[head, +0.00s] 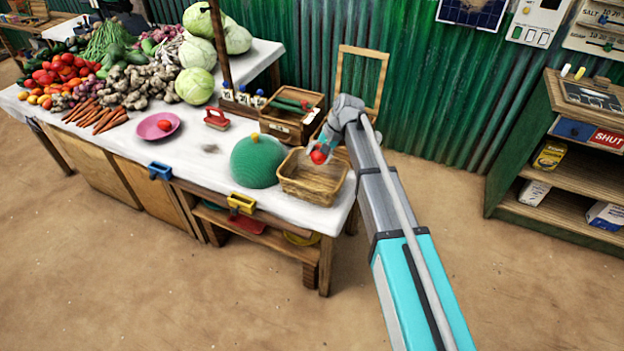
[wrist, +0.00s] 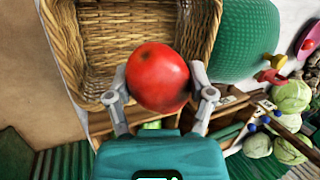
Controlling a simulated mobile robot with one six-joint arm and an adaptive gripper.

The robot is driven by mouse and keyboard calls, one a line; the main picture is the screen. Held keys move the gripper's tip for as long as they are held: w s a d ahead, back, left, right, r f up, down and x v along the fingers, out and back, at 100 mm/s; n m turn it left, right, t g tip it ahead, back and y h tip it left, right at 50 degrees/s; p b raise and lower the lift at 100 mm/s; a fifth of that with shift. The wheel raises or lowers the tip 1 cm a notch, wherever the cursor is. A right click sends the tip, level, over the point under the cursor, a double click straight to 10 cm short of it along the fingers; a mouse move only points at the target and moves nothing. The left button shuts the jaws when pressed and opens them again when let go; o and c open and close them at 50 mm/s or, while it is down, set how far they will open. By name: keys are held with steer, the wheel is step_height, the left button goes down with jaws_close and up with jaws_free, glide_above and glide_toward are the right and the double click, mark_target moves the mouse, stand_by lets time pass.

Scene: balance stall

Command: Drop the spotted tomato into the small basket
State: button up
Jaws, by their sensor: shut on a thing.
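A red tomato (wrist: 158,78) with a dark patch on its right side is held between the two fingers of my gripper (wrist: 160,92). The small basket (head: 312,188) stands at the right end of the white-covered stall table. In the wrist view the basket (wrist: 88,50) lies beyond the tomato and looks empty where it shows; the tomato hides part of it.
A green dome (head: 257,161) stands just left of the basket. A pink plate (head: 158,126) with a red item lies farther left. A wooden box (head: 290,115) and an upright wooden frame (head: 360,80) stand behind. Vegetables are piled at the table's far left.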

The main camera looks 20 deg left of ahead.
steer(key=shift+f+b, duration=2.85)
steer(key=shift+f, duration=0.05)
steer(key=o, duration=1.2)
steer(key=shift+o, duration=0.2)
